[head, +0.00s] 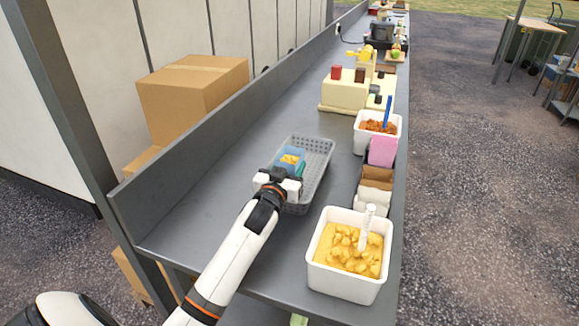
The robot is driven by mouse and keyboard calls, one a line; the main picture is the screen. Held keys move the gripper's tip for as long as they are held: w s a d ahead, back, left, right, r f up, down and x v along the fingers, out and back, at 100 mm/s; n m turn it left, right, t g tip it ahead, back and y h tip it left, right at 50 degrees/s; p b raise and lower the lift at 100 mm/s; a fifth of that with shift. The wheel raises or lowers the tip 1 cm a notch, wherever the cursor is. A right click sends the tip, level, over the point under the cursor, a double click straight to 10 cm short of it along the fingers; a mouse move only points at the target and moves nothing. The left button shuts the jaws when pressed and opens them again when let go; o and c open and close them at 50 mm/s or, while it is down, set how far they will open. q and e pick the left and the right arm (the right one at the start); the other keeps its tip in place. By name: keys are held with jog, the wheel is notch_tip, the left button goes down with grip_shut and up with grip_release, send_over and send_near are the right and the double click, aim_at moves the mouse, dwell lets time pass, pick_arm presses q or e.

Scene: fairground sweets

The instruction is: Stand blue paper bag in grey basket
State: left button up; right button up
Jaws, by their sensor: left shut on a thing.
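The blue paper bag (291,153), with yellow pieces showing in its open top, is upright at the grey basket (322,152). My left gripper (281,178) is shut on the bag from the near side, and its body hides the bag's lower part. The bag overlaps the basket's left half in the head view; I cannot tell whether its bottom touches the basket floor. A small green thing (300,171) shows beside the gripper. My right gripper is not in view.
A white tub of yellow pieces with a scoop (347,284) stands at the near right. A bag holder with pink and brown bags (382,151) and a tub of orange-brown pieces (362,134) line the counter's right edge. Bare counter (210,200) lies left of the basket.

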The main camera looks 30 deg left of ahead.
pick_arm(q)
jog(key=shift+f, duration=0.35)
jog(key=o, duration=0.9)
jog(key=shift+o, duration=0.2)
jog(key=shift+r, duration=0.6)
jog(key=v, duration=1.2)
jog(key=shift+r, duration=0.1)
